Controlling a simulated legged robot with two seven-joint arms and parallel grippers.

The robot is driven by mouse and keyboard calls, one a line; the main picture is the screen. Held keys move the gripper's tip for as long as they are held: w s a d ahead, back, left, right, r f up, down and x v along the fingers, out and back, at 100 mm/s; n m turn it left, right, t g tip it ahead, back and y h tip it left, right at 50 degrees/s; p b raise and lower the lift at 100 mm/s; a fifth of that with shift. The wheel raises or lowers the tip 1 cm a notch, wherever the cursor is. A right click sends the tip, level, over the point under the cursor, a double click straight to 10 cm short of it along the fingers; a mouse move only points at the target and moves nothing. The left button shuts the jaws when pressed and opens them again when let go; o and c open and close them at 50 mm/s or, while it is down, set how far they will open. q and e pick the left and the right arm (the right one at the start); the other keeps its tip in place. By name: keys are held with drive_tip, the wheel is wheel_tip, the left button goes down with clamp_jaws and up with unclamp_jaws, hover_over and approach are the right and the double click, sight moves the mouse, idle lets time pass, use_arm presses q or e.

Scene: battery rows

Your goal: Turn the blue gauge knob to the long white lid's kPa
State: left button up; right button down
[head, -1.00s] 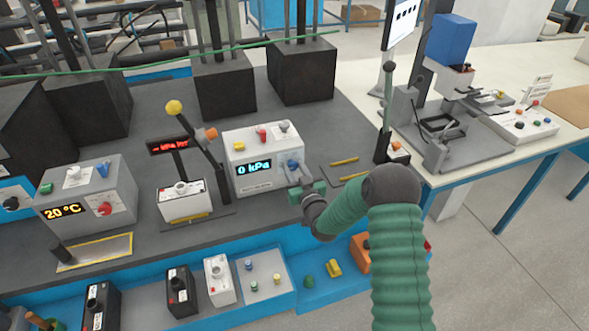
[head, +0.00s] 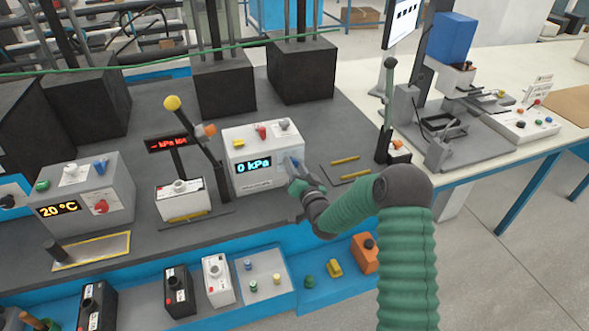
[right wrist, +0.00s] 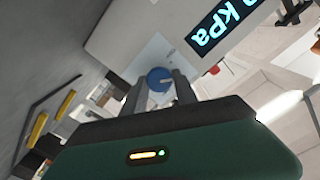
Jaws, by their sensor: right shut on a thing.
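The gauge box (head: 262,178) is light grey and its screen (head: 253,166) reads 0 kPa. The blue knob (right wrist: 159,79) is on its front face, right of the screen. In the right wrist view it sits between the two fingers of my right gripper (right wrist: 158,92), which is shut on it. In the head view my right gripper (head: 292,173) mostly hides the knob. A white-topped battery (head: 183,199) stands left of the box, under a red-lit sign (head: 172,143) that shows kPa after small unclear characters. My left gripper is out of view.
A lever with a yellow ball (head: 172,103) stands between sign and box. A grey box (head: 83,199) reading 20 °C is at left. Several batteries, including a white-topped one (head: 218,283), stand in the blue front row. A dark upright handle (head: 387,110) is right of my gripper.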

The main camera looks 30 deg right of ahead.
drive_tip(key=m, duration=0.4)
drive_tip(key=shift+s+d+f+m+b, duration=0.1)
drive_tip(key=shift+f+m+b, duration=0.1)
drive_tip(key=shift+m+b, duration=0.2)
idle(0.4)
drive_tip(key=c, duration=1.2)
unclamp_jaws()
drive_tip(key=shift+o, duration=0.9)
drive_tip(key=shift+d, duration=0.1)
drive_tip(key=v, duration=1.6)
drive_tip(key=shift+s+b, duration=0.35)
